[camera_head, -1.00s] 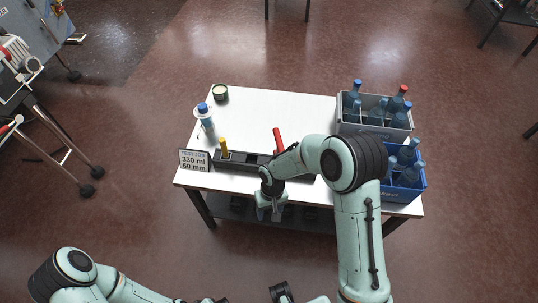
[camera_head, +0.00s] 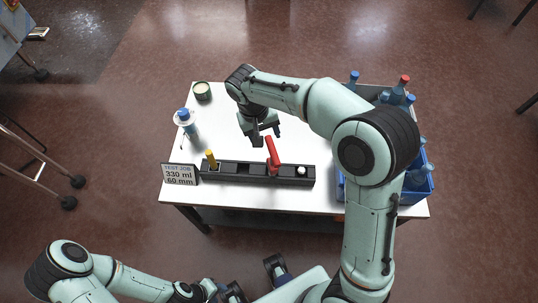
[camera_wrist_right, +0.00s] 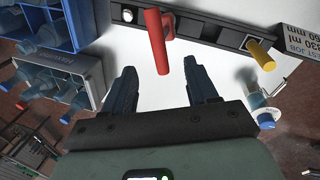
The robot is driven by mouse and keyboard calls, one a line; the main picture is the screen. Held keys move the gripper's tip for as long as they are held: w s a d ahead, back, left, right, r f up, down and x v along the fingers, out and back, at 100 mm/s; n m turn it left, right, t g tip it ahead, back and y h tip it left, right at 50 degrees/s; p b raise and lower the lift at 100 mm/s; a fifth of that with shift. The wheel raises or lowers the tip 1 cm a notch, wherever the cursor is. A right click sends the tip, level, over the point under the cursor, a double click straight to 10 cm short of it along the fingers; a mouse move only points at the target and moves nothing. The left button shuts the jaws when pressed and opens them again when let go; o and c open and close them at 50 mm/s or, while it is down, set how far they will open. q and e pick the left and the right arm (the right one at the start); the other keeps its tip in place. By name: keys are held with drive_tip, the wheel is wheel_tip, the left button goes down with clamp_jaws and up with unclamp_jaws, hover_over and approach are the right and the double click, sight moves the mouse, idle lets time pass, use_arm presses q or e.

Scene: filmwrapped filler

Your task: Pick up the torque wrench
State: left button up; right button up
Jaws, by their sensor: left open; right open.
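The red-handled tool, which I take to be the torque wrench (camera_head: 272,156), stands tilted in a black slotted holder (camera_head: 225,172) along the near edge of the white table. In the right wrist view, the red handle (camera_wrist_right: 157,42) points towards the gap between my fingers. My right gripper (camera_head: 267,136) is open and empty, just behind the handle over the table; its fingers (camera_wrist_right: 160,75) also show in the wrist view, apart from the handle. My left gripper (camera_head: 226,292) is low at the bottom edge, away from the table, partly cut off.
A yellow-handled tool (camera_head: 211,158) and a white-topped item (camera_head: 302,171) share the holder. A blue crate (camera_wrist_right: 63,12) and grey crate (camera_wrist_right: 88,72) hold bottles at right.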

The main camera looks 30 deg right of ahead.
sight(272, 150)
drive_tip(key=f, duration=0.3)
drive_tip(key=d+f, duration=0.1)
drive_tip(key=shift+s+f, duration=0.35)
drive_tip(key=shift+s+d+f+b, duration=0.1)
drive_tip(key=shift+d+f+b, duration=0.1)
drive_tip(key=shift+f, duration=0.8)
drive_tip(key=shift+d+f+b, duration=0.1)
drive_tip(key=shift+d+f, duration=0.15)
drive_tip(key=shift+f, duration=0.7)
drive_tip(key=shift+s+d+f+b, duration=0.1)
drive_tip(key=shift+d+f+b, duration=0.1)
drive_tip(key=shift+f, duration=0.8)
drive_tip(key=shift+w, duration=0.1)
clamp_jaws()
